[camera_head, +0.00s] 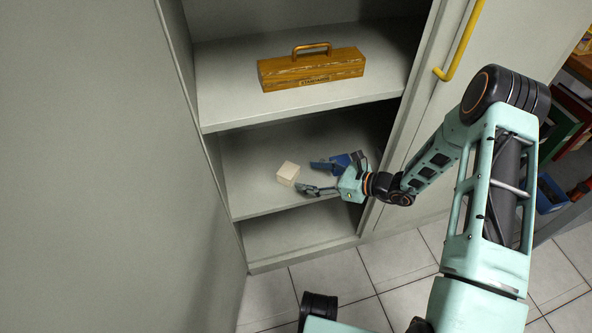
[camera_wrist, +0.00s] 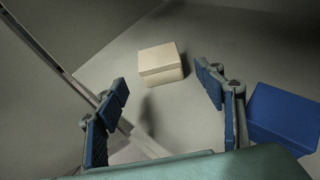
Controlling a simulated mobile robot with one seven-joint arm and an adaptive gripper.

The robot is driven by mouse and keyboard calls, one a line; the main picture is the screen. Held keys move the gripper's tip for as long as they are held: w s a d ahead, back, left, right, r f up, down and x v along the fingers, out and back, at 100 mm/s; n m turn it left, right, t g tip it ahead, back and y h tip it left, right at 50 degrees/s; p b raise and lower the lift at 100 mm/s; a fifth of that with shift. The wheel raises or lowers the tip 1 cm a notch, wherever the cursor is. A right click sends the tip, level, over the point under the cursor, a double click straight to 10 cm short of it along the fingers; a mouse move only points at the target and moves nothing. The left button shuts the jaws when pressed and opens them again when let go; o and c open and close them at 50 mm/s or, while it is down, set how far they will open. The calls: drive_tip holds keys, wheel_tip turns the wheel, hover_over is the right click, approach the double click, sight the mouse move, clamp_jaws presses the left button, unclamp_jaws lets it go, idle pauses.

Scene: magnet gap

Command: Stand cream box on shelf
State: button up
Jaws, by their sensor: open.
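The cream box (camera_head: 288,172) is a small block on the middle shelf (camera_head: 250,195) of a grey cabinet. In the wrist view the cream box (camera_wrist: 160,63) rests on the shelf surface, beyond and between my fingertips. My gripper (camera_head: 307,176) reaches in from the right, with the box just left of its fingers and apart from them. It also shows in the wrist view (camera_wrist: 163,80), open and empty with its blue-padded fingers spread wide. A gap lies between the fingertips and the box.
A blue box (camera_wrist: 282,118) stands right of my right finger in the wrist view. The cabinet's left wall (camera_head: 205,165) is close to the cream box. The lower compartment (camera_head: 300,230) looks empty.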

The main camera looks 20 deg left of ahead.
drive_tip(key=shift+p+v, duration=0.3)
drive_tip(key=shift+v, duration=1.65)
